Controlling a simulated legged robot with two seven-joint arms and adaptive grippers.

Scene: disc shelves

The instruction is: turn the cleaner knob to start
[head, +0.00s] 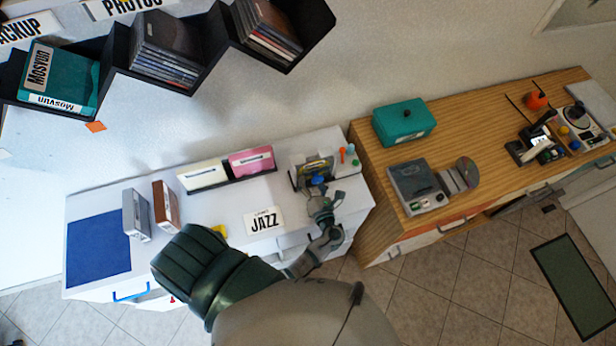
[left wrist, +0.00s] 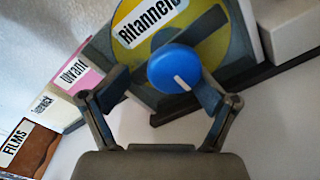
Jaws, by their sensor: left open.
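The round blue knob (head: 318,180) with a white pointer line is on the front of the disc cleaner (head: 303,175) at the right end of the white cabinet. My left gripper (head: 321,206) is open in front of the cleaner. In the left wrist view its fingers (left wrist: 162,88) are spread, the right fingertip overlapping the knob's lower right edge and the left one apart from it. I cannot tell whether they touch it. My right gripper is not in view.
Pink (head: 251,161) and white cases stand left of the cleaner, behind a "JAZZ" label (head: 263,220). Small bottles (head: 349,154) stand close on its right. A wooden cabinet (head: 455,120) adjoins at right. Black disc shelves (head: 115,75) hang on the wall.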

